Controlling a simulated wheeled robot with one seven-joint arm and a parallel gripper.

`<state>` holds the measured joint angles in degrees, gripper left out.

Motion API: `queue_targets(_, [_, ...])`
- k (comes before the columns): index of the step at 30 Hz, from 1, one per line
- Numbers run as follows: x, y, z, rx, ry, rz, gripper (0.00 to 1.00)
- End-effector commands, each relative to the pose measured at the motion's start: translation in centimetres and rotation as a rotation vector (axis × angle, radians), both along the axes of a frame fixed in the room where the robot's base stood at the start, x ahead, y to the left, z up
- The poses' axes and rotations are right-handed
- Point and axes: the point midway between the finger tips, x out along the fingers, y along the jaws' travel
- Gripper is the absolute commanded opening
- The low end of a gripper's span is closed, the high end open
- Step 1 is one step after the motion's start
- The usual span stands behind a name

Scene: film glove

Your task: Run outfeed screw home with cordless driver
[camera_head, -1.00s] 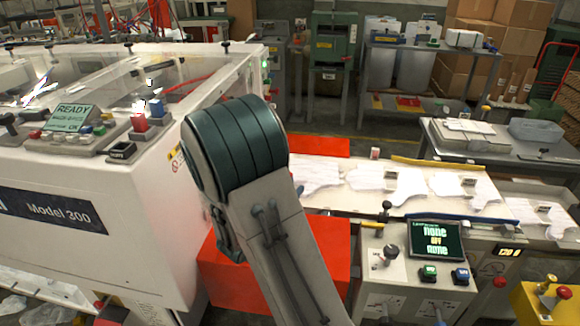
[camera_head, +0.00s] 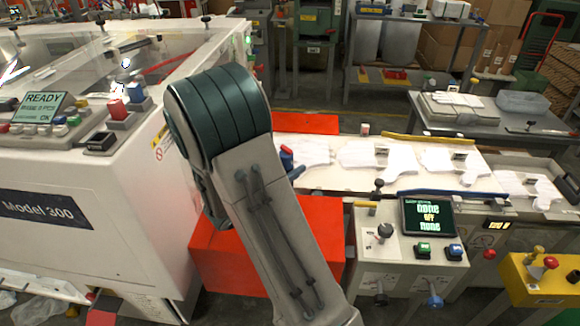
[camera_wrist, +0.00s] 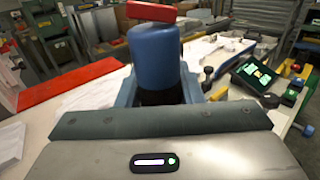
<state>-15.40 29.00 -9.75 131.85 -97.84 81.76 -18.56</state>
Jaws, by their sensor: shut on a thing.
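The cordless driver (camera_wrist: 155,55) has a blue body with a red end piece at the top of the wrist view and a black part lower down. My gripper (camera_wrist: 160,92) is shut on it, with pale blue jaws on either side. In the head view a small blue and red part of the driver (camera_head: 287,157) shows just right of my arm, above the left end of the outfeed table (camera_head: 325,188). I cannot make out the outfeed screw in either view.
White film gloves (camera_head: 375,155) lie along the outfeed table. A control box with a screen (camera_head: 428,216) and knobs stands in front. The white Model 300 machine (camera_head: 90,200) is at left, red panels (camera_head: 325,232) beside it. A grey side table (camera_head: 490,122) stands behind right.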

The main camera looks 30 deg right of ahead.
Motion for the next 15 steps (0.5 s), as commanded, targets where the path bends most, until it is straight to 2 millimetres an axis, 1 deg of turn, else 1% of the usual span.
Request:
queue_targets(1, [0.0, 0.0, -0.5, -0.001, 0.0, 0.0, 0.1])
queue_targets(15, [0.0, 0.1, -4.3, -0.001, 0.0, 0.002, 0.1])
